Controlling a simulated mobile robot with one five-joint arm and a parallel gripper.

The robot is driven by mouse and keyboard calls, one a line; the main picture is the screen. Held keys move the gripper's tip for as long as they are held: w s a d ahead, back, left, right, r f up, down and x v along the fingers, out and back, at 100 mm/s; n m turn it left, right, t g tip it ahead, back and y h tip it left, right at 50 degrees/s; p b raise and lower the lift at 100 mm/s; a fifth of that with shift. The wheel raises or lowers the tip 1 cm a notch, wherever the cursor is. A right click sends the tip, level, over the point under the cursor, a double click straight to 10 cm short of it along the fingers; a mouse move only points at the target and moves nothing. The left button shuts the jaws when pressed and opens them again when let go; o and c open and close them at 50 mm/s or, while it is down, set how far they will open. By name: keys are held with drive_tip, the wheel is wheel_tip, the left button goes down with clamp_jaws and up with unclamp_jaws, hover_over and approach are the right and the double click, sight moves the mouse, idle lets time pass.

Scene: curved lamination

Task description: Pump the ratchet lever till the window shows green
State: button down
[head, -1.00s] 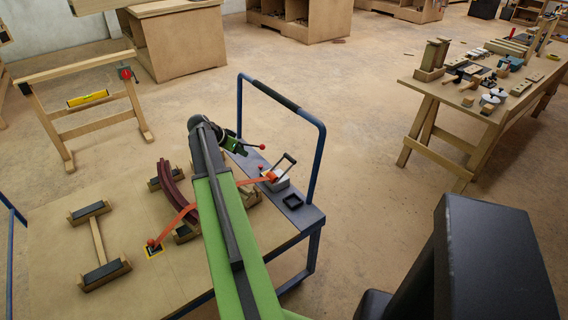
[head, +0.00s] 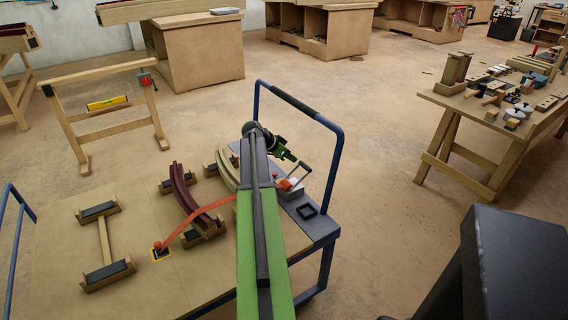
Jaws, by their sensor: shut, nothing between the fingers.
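The ratchet (head: 290,184) is a pale block with orange on it at the right end of the orange strap (head: 205,211). Its dark lever (head: 301,175) stands up at a tilt. My gripper (head: 291,157) is shut and empty, just above and left of the lever; I cannot tell whether they touch. No coloured window can be made out at this size. The strap crosses a dark red curved lamination (head: 188,194) to a red-knobbed anchor (head: 157,248). My arm hides part of the strap and a paler curved piece.
The blue push handle (head: 334,160) of the cart rises just beyond the ratchet. A small black square frame (head: 307,210) lies on the grey shelf. A wooden stand (head: 105,246) is at left. A tool bench (head: 470,145) stands at right, across open floor.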

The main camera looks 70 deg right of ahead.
sight(303, 165)
drive_tip(key=b+x, duration=0.3)
drive_tip(key=x, duration=0.2)
drive_tip(key=shift+f, duration=0.25)
drive_tip(key=shift+s+d+f, duration=0.3)
drive_tip(key=shift+d, duration=0.15)
